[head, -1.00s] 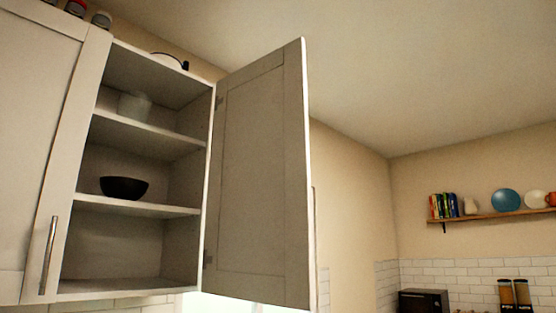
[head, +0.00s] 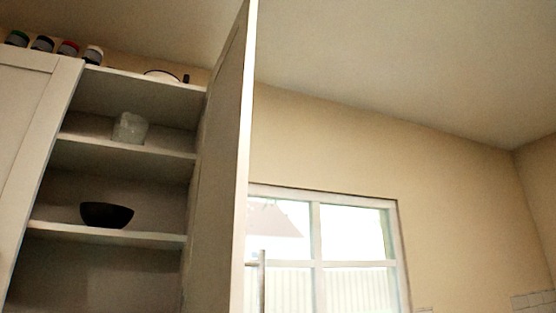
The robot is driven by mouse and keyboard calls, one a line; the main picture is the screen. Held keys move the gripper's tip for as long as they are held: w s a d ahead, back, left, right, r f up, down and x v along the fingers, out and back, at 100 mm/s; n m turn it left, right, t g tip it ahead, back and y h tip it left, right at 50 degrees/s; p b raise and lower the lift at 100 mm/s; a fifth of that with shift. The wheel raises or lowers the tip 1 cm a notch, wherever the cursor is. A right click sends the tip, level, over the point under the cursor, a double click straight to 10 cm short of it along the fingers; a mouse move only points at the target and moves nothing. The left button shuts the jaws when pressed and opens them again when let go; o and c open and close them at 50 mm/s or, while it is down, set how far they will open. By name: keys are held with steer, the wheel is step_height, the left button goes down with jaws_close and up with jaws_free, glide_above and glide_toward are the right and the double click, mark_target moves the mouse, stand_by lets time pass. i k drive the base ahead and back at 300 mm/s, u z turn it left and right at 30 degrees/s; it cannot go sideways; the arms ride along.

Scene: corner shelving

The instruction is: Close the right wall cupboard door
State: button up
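The right wall cupboard door (head: 220,165) stands wide open in the head view, hinged on the right side of the open cupboard. I see it at a steep angle, with its front edge toward me. Its bar handle (head: 262,280) shows just right of the door's edge, in front of the window. The open cupboard has shelves (head: 110,234) holding a dark bowl (head: 106,215) and a clear glass container (head: 130,128). The lower part of the door and cupboard is cut off by the frame. My gripper is not in view.
A closed cupboard door (head: 30,130) is at the left. Several small jars (head: 68,48) and a pale dish (head: 161,75) stand on top of the cupboards. A window (head: 350,245) is in the wall behind. The space right of the door looks free.

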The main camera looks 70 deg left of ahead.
mark_target(215, 262)
steer(key=i, duration=1.05)
steer(key=u, duration=3.4)
